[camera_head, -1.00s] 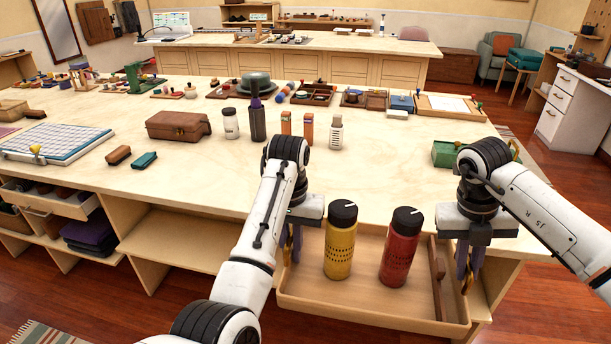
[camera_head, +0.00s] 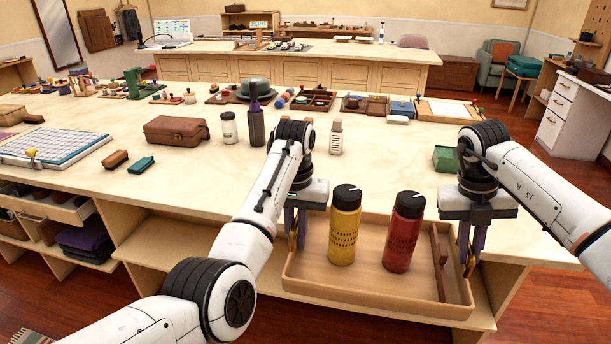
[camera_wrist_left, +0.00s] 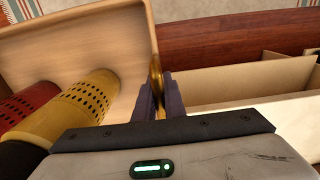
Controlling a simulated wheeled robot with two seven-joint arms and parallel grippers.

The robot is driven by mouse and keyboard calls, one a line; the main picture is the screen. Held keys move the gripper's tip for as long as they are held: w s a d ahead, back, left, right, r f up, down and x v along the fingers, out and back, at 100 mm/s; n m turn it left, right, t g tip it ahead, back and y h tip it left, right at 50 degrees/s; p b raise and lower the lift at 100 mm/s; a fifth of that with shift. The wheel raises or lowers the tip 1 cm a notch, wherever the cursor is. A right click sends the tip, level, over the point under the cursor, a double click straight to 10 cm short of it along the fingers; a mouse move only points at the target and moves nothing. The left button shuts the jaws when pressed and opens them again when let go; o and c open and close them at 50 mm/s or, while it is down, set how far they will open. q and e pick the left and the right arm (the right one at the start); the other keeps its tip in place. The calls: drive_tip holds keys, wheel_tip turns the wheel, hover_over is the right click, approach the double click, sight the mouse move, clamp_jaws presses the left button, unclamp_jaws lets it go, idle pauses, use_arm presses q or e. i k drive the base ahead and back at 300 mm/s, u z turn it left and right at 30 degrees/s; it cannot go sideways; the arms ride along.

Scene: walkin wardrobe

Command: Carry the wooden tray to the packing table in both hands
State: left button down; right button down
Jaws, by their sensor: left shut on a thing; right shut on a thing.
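The wooden tray (camera_head: 375,299) is held between my two grippers in front of the long table, near its front edge. A yellow bottle (camera_head: 344,232) and a red bottle (camera_head: 402,238), both with black caps, stand upright in it. My left gripper (camera_head: 295,240) is shut on the brass handle at the tray's left end; the left wrist view shows its fingers (camera_wrist_left: 159,98) around that handle. My right gripper (camera_head: 468,262) is shut on the handle at the right end. In the left wrist view the tray (camera_wrist_left: 125,30) lies left of the fingers.
The long pale table (camera_head: 200,190) lies ahead, with a brown case (camera_head: 176,131), small bottles and a green box (camera_head: 446,158) on it. Open shelves (camera_head: 180,245) are under its front. Another counter (camera_head: 290,67) stands behind. Red wooden floor (camera_head: 545,300) is clear at right.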

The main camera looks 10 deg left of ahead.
sight(378, 200)
drive_tip(key=i, duration=0.95)
